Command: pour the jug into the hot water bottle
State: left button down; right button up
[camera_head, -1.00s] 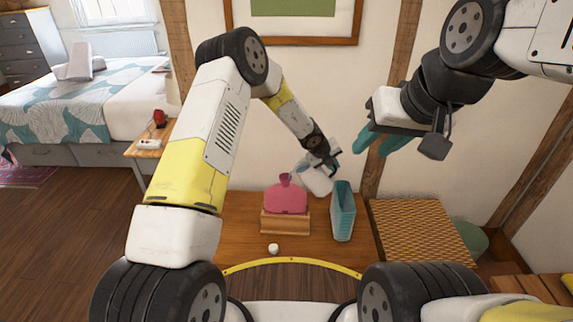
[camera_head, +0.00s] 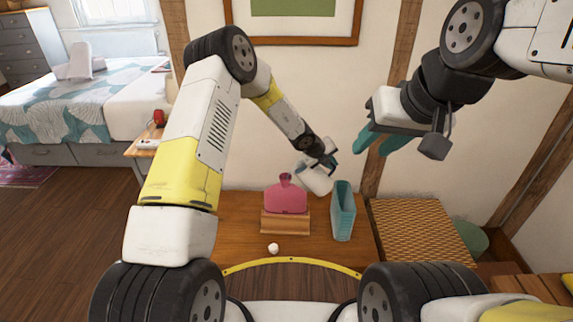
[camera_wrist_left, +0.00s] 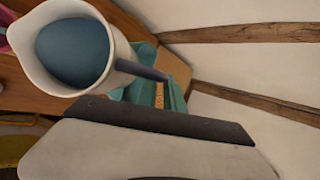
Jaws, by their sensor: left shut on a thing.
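The pink hot water bottle (camera_head: 286,198) stands upright against a wooden block (camera_head: 285,222) on the table, its neck pointing up. My left gripper (camera_head: 326,162) is shut on the white jug (camera_head: 316,181), holding it in the air just right of and above the bottle's neck. The jug looks tilted.
A tall teal container (camera_head: 343,212) stands just right of the bottle. A small white round thing (camera_head: 273,248) lies on the table (camera_head: 235,215) in front. A woven-topped stand (camera_head: 418,232) is at the right, a bed (camera_head: 75,105) far left.

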aim_at(320, 169)
pick_arm(q)
jog(key=shift+a+r+n+t+h, duration=0.15)
jog(key=shift+a+r+h, duration=0.2)
jog(key=shift+r+h, duration=0.3)
jog(key=shift+a+r+n+t+h, duration=0.1)
jog(key=shift+a+r+h, duration=0.25)
jog(key=shift+r, duration=0.35)
jog(key=shift+a+r+n+t+h, duration=0.15)
jog(key=shift+a+r+h, duration=0.15)
jog(key=shift+r+h, duration=0.35)
dwell(2.1)
jog(key=shift+s+a+r+t+h+p, duration=0.15)
jog(key=shift+a+r+t+h+p, duration=0.15)
jog(key=shift+a+r+h, duration=0.8)
dwell(2.8)
